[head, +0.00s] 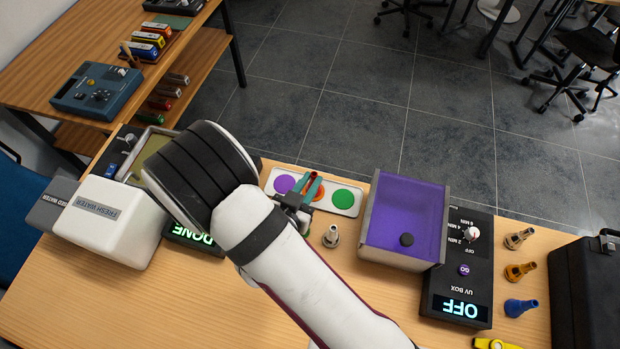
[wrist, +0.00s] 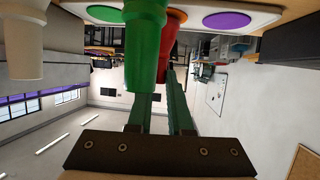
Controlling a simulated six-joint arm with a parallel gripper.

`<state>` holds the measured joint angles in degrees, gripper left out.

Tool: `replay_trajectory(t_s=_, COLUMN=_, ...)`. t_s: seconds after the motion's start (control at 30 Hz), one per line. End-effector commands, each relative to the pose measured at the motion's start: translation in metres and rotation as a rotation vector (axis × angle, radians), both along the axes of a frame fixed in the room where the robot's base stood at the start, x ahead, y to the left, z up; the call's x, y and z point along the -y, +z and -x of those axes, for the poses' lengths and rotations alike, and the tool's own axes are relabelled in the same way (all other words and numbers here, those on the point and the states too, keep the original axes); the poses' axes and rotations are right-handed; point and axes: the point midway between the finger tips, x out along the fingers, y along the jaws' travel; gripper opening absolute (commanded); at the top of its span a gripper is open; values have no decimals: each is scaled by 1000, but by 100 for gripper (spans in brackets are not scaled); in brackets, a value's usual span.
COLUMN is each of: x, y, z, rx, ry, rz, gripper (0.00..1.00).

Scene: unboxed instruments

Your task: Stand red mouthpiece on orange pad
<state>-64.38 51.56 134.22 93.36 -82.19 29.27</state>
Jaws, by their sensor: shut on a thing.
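My gripper (head: 312,188) is over the middle of the white tray. In the wrist view, which is upside down, its green fingers (wrist: 165,85) are shut on the red mouthpiece (wrist: 169,47). The red mouthpiece is upright, wide end toward the tray, partly hidden behind a green mouthpiece (wrist: 144,40). The orange pad (head: 317,194) lies under the fingers, mostly covered by them. The red mouthpiece is at the orange pad's place; I cannot tell whether it touches the pad. The green mouthpiece is nearer the wrist camera, its wide end cut off by the frame.
The tray (head: 357,210) also bears a purple pad (head: 284,184) and a green pad (head: 343,198). A purple-lined box (head: 364,243) and UV box (head: 457,270) are to the right. The white fresh water container (head: 112,225) is left.

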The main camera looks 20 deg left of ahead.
Motion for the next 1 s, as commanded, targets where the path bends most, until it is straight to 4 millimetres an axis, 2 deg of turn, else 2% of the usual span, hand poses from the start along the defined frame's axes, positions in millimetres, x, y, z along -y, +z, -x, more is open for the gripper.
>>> replay_trajectory(t_s=0.17, x=0, y=-2, z=0, rx=0, ry=0, rz=1, gripper=0)
replay_trajectory(t_s=0.2, x=0, y=-3, z=0, rx=0, ry=0, rz=1, gripper=20)
replay_trajectory(t_s=0.37, x=0, y=-2, z=0, rx=0, ry=0, rz=1, gripper=48)
replay_trajectory(t_s=0.7, x=-1, y=2, z=2, rx=0, ry=2, rz=-1, gripper=48)
replay_trajectory(t_s=0.77, x=-3, y=6, z=11, rx=0, ry=5, rz=0, gripper=48)
replay_trajectory(t_s=1.0, x=-12, y=31, z=72, rx=1, ry=9, rz=-2, gripper=48)
